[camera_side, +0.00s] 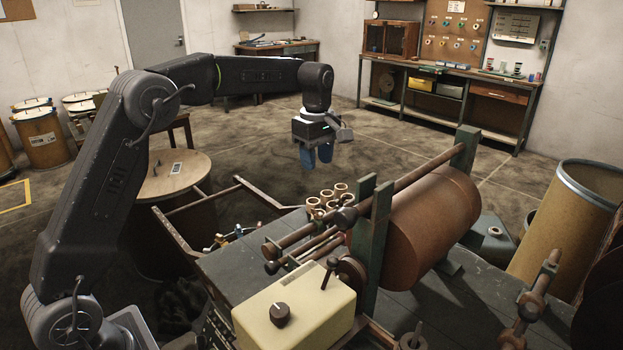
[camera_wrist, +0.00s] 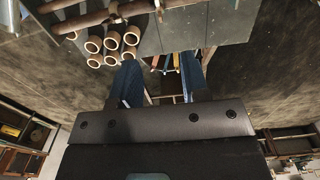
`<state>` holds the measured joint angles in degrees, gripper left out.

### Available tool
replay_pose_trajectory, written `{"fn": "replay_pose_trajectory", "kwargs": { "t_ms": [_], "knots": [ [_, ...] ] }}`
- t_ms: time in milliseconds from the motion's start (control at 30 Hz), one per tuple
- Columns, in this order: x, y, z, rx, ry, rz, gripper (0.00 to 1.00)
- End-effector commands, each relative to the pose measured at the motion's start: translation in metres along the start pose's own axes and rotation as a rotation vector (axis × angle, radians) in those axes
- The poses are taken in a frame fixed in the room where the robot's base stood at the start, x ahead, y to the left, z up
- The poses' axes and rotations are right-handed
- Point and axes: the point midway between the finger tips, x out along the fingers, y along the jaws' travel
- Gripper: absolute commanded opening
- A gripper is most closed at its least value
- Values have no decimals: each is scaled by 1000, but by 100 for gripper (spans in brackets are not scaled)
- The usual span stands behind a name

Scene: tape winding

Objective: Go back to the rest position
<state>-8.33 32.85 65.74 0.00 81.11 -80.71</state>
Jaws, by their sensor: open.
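My gripper (camera_side: 317,157) hangs in the air behind the winding bench, with its blue fingers pointing down. It is clear of the bench and of everything on it. In the wrist view the two blue fingers of my gripper (camera_wrist: 160,80) stand apart with nothing held between them. Several tape rolls (camera_side: 328,200) sit in a cluster at the back edge of the bench, in front of the gripper in the side view. The tape rolls (camera_wrist: 112,45) also show at the upper left of the wrist view.
The winding machine has a large brown drum (camera_side: 432,215), metal rods and a cream control box (camera_side: 295,308) with a black knob. The air around the gripper is free.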

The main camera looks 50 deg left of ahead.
Motion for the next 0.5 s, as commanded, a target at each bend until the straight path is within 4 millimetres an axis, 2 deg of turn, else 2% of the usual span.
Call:
{"fn": "replay_pose_trajectory", "kwargs": {
  "t_ms": [167, 300, 500],
  "knots": [
    [-30, -32, 14, 174, 14, 59, 42],
    [-56, -80, 31, 413, 44, 131, 42],
    [-71, -156, 52, 761, 115, 226, 42]
  ]
}}
